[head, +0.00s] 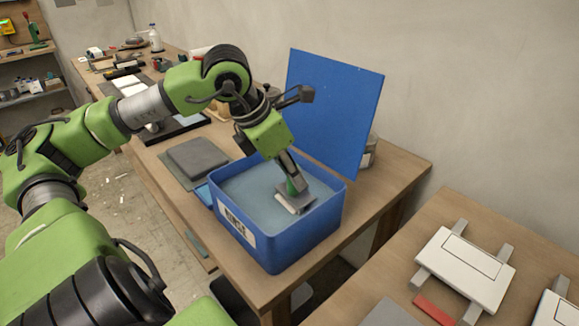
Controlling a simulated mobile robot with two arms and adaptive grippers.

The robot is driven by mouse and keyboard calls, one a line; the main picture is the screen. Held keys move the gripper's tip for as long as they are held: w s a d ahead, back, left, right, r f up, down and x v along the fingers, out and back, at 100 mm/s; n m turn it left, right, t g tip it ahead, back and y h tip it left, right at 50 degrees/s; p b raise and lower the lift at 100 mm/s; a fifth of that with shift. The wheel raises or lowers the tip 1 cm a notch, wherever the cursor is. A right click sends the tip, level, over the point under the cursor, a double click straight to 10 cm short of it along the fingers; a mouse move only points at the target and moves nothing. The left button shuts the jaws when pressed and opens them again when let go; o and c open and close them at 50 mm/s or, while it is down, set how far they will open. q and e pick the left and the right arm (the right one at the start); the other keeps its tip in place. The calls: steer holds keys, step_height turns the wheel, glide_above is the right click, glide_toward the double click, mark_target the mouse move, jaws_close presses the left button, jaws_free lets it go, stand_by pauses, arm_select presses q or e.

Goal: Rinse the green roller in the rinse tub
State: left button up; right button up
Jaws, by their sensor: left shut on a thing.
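The rinse tub (300,243) is a blue box with a white label on its front, standing on the wooden bench, with greyish-blue water inside. My left gripper (291,186) reaches down into the tub from above and is shut on the green roller (292,188). Only a little green of the roller shows between the fingers. A grey and pale piece at the roller's lower end is at the water surface; I cannot tell how deep it sits. My right gripper is not in view.
A blue upright panel (335,112) stands behind the tub. A grey slab (197,157) lies left of the tub. At right, another table holds a white framed panel (464,268) and a red strip (436,309). Tools and a bottle (155,40) crowd the far bench.

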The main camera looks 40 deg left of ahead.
arm_select(q)
steer(key=shift+a+f+b, duration=0.15)
steer(key=shift+a+b, duration=0.1)
steer(key=shift+b, duration=0.05)
steer(key=shift+w+a+f+b, duration=0.15)
steer(key=shift+a+b, duration=0.85)
steer(key=shift+b, duration=0.25)
steer(key=shift+a+b, duration=0.3)
steer(key=shift+b, duration=0.05)
steer(key=a+b, duration=0.3)
steer(key=a, duration=0.3)
steer(key=shift+w+r, duration=0.2)
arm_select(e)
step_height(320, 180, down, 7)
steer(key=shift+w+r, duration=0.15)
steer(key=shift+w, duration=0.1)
